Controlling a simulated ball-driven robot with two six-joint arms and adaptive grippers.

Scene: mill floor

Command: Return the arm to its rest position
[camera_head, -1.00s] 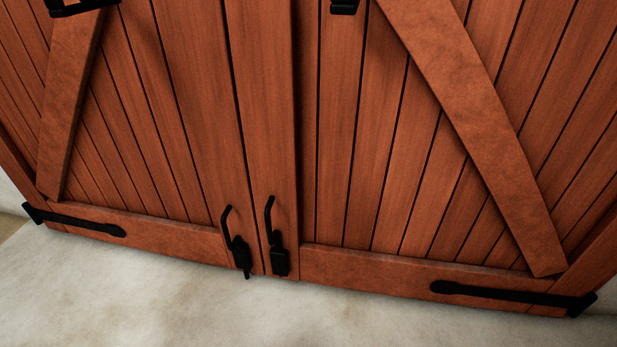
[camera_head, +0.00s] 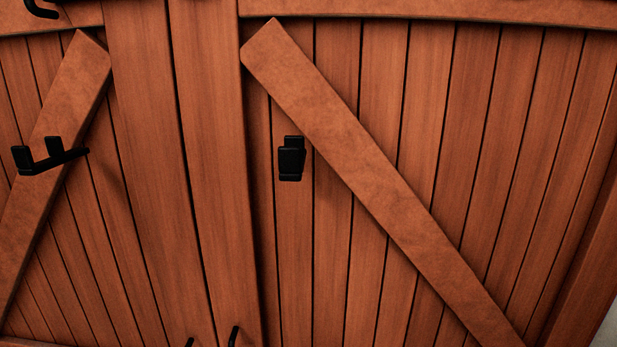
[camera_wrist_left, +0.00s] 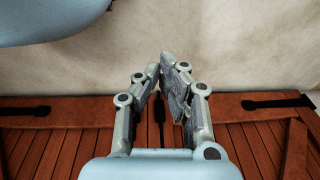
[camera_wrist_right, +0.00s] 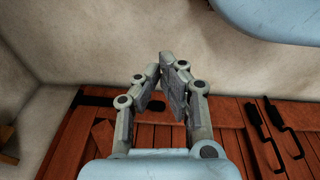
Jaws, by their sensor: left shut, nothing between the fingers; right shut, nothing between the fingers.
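My left gripper (camera_wrist_left: 160,82) shows in the left wrist view, shut and empty, with its fingers brought together at the tips. My right gripper (camera_wrist_right: 160,82) shows in the right wrist view, also shut and empty. Neither arm is in the head view. The wooden double door (camera_head: 225,190) fills the head view. In both wrist views the door lies beyond the fingers, and neither gripper holds any part of it.
Black brackets (camera_head: 291,158) stick out from the door leaves. Black handles (camera_wrist_right: 265,130) show in the right wrist view. Black hinge straps (camera_wrist_left: 278,102) run along the door's edge. A pale bare surface (camera_wrist_left: 230,45) borders the door. A small brown object (camera_wrist_right: 8,140) is at far left.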

